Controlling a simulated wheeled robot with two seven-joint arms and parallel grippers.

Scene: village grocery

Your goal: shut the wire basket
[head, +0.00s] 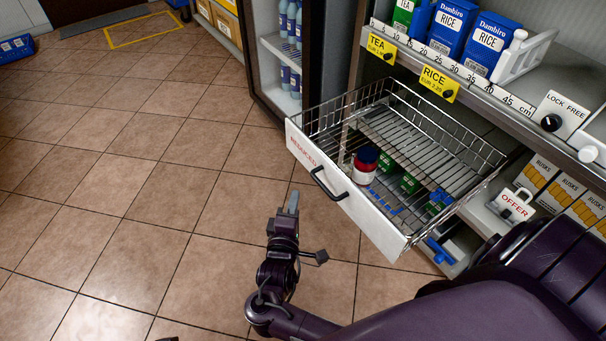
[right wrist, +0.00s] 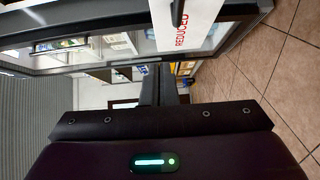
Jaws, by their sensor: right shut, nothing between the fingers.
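The wire basket (head: 460,138) is a metal drawer pulled well out from the shelf unit. Its white front panel (head: 340,185) reads REDUCED and carries a black bar handle (head: 328,186). The panel also shows at the top of the right wrist view (right wrist: 197,22), with the handle (right wrist: 177,12) beside the lettering. My right gripper (head: 293,196) is shut and empty, in front of the panel and slightly left of and below the handle, apart from it. Its fingers show in the right wrist view (right wrist: 158,82).
A jar with a dark lid (head: 365,166) shows within the basket's outline near the front. Rice packs (head: 490,45) stand on the shelf above; rusks boxes (head: 540,175) are to the right. An open-fronted cooler (head: 283,70) stands behind.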

